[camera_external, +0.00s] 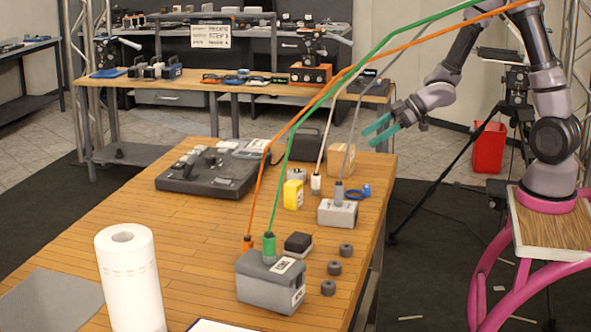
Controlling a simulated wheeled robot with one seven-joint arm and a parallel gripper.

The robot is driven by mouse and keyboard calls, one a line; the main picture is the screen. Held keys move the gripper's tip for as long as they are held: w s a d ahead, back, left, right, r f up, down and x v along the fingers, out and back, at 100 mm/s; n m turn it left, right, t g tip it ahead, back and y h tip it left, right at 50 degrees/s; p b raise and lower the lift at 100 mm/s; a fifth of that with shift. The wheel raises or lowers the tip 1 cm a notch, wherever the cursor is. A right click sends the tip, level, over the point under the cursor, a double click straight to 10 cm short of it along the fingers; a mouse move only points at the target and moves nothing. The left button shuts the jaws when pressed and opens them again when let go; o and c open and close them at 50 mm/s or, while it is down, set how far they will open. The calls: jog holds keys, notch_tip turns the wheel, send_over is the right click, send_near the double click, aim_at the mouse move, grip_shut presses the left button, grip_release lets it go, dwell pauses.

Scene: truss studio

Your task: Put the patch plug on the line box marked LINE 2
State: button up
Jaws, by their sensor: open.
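My gripper (369,138), with teal fingers, is open and empty in the air above the far right edge of the table. A grey box (265,290) with white labels stands at the front; their print is too small to read surely. A green plug (269,248) stands on its top, and an orange plug (248,242) is at its back left; its seating is unclear. A smaller grey box (326,216) farther back has a grey plug (338,193) on top. A white plug (316,183) hangs or stands just behind it. I cannot tell which is the patch plug or which box is LINE 2.
Cables run from the plugs to the upper right, past my arm. A paper roll (130,285), a mixer-like console (210,172), a yellow block (293,195), a black-topped block (298,244) and several dark knobs (334,268) stand on the table (190,225). Its left middle is clear.

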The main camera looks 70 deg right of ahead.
jog(key=s+d+r+m+h, duration=0.1)
jog(key=s+r+m+h, duration=0.25)
jog(key=r, duration=0.35)
jog(key=s+d+r+m+h, duration=0.2)
jog(key=s+r+m+h, duration=0.15)
jog(key=r, duration=0.25)
jog(key=s+a+r+m+g+y, duration=0.1)
jog(key=s+a+r, duration=0.1)
jog(key=s, duration=0.4)
jog(key=s+a+r+m+g+y, duration=0.1)
jog(key=s+a+r+y, duration=0.1)
jog(key=s+a, duration=0.3)
jog(key=s+a+r+m+g+y, duration=0.1)
jog(key=s+a+r+m+y, duration=0.1)
jog(key=s, duration=0.5)
jog(key=shift+s+a+r, duration=0.35)
jog(key=shift+s+a, duration=0.05)
jog(key=shift+a, duration=0.45)
